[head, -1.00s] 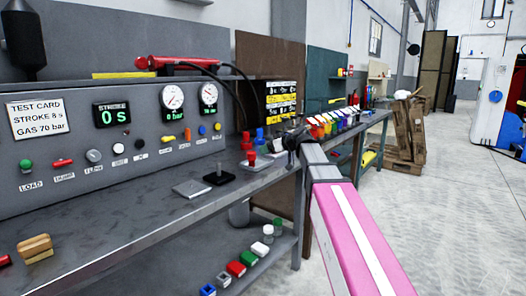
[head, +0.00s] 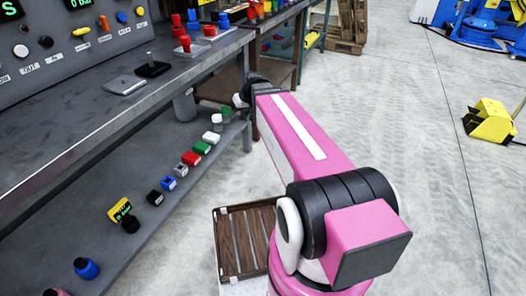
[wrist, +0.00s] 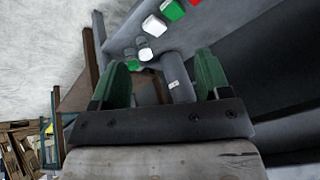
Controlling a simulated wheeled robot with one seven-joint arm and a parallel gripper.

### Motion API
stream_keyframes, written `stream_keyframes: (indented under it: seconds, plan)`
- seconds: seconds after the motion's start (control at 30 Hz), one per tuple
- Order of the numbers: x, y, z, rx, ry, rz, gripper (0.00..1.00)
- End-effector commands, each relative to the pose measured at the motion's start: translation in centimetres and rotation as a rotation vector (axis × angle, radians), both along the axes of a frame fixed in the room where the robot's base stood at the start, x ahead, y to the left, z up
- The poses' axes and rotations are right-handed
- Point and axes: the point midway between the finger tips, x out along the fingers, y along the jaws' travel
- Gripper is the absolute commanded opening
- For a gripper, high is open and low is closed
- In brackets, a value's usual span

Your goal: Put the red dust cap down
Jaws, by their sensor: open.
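My gripper (head: 243,97) is beside the bench's right end, by the lower shelf; its fingertips are hidden in the head view. In the wrist view my gripper (wrist: 162,80) has its two green fingers wide apart, with nothing held between them. Beyond the fingers is a grey cylinder (wrist: 178,85) with a small white label. Several red pieces could be the red dust cap: a red cap (head: 184,43) stands on the bench top's far end, with another red piece (head: 176,22) behind it. A red block (head: 191,158) sits on the lower shelf. I cannot tell which is meant.
The lower shelf (head: 160,232) carries a row of small coloured blocks, including a green one (head: 202,147) and a white one (head: 207,136). A slatted wooden crate (head: 222,240) stands on the floor below my arm. Open floor (head: 420,170) lies to the right.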

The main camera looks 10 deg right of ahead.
Motion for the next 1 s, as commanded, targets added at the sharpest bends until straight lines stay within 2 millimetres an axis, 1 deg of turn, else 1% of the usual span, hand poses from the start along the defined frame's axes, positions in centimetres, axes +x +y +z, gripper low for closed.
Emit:
stream_keyframes:
  seconds: [0.03, 0.1, 0.2, 0.3, 0.4, 0.5, 0.57, 1.0]
  plan:
    - [-2.4, -0.9, -2.2, -0.034, 0.057, -0.039, 0.70]
    - [-4.8, -2.2, -4.7, -0.084, 0.127, -0.097, 0.70]
    - [-8.1, -4.0, -7.6, -0.154, 0.213, -0.176, 0.70]
    - [-10.8, -5.4, -9.7, -0.217, 0.277, -0.240, 0.70]
    - [-12.6, -6.4, -11.0, -0.260, 0.315, -0.286, 0.70]
    - [-13.5, -6.9, -11.6, -0.284, 0.335, -0.310, 0.70]
    - [-13.6, -7.0, -11.7, -0.291, 0.340, -0.317, 0.70]
    - [-13.6, -7.0, -11.7, -0.291, 0.340, -0.318, 0.70]
